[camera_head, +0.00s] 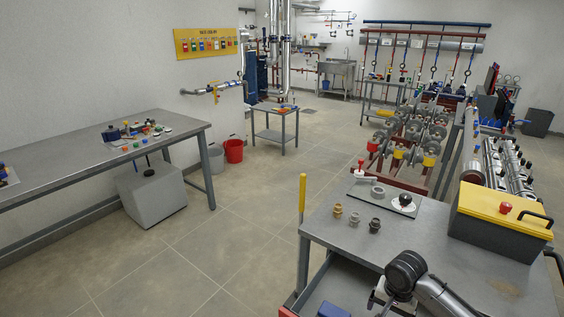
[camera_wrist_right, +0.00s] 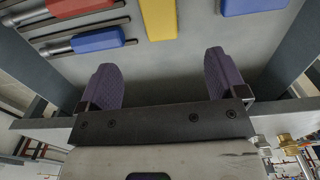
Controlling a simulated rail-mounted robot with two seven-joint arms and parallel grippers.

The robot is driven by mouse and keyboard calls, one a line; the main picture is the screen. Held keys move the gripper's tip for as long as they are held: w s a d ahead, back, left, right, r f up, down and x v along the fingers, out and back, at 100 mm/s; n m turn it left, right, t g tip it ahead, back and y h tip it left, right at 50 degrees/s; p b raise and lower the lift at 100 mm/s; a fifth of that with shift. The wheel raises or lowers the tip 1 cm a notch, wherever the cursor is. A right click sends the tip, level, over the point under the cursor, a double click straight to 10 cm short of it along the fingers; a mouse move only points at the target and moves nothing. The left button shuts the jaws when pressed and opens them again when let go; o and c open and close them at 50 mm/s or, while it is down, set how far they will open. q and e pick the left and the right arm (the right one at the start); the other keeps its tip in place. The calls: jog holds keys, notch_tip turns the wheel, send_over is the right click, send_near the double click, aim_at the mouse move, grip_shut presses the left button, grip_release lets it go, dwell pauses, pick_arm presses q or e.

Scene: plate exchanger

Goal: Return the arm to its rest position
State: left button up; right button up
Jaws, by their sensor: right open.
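My right arm comes in from the bottom right of the head view, over the near edge of the grey workbench (camera_head: 450,235). My right gripper (camera_head: 378,300) is small and partly cut off there, beside the bench's open drawer (camera_head: 318,298). In the right wrist view my right gripper (camera_wrist_right: 165,72) shows two dark purple fingers spread wide apart with nothing between them. Beyond the fingertips lie tools in a grey drawer: a red handle (camera_wrist_right: 75,7), a blue handle (camera_wrist_right: 97,40), a yellow piece (camera_wrist_right: 158,18) and a blue piece (camera_wrist_right: 250,6). My left gripper is not in view.
A yellow-lidded toolbox (camera_head: 505,210), several small fittings (camera_head: 355,218) and a plate with a black knob (camera_head: 404,200) stand on the workbench. Open floor (camera_head: 215,245) lies to the left.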

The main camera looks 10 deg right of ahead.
jog(key=w+a+r+n+t+h, duration=0.1)
jog(key=w+a+r+n+t, duration=0.1)
jog(key=r+n+t, duration=0.3)
jog(key=w+a+r+n+t+h, duration=0.1)
jog(key=w+a+r+n+t, duration=0.1)
jog(key=r+n, duration=0.55)
jog(key=s+a+r+n+t, duration=0.3)
jog(key=s+a+r+t, duration=0.1)
jog(key=a, duration=0.2)
jog(key=s+a+f+m+g+y+p, duration=0.1)
jog(key=s+f+m+g, duration=0.15)
jog(key=s+f, duration=0.7)
jog(key=s+a+f+m+g+p, duration=0.1)
jog(key=s+f+g+p, duration=0.3)
jog(key=s, duration=1)
jog(key=s+a+f+m+g+y+b, duration=0.1)
jog(key=s+f, duration=0.7)
jog(key=s, duration=0.3)
pick_arm(q)
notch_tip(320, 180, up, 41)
jog(key=p, duration=3.6)
jog(key=shift+p, duration=0.4)
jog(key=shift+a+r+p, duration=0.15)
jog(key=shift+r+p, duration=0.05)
jog(key=shift+p, duration=0.1)
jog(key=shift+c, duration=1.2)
pick_arm(e)
notch_tip(320, 180, up, 37)
jog(key=shift+w, duration=0.25)
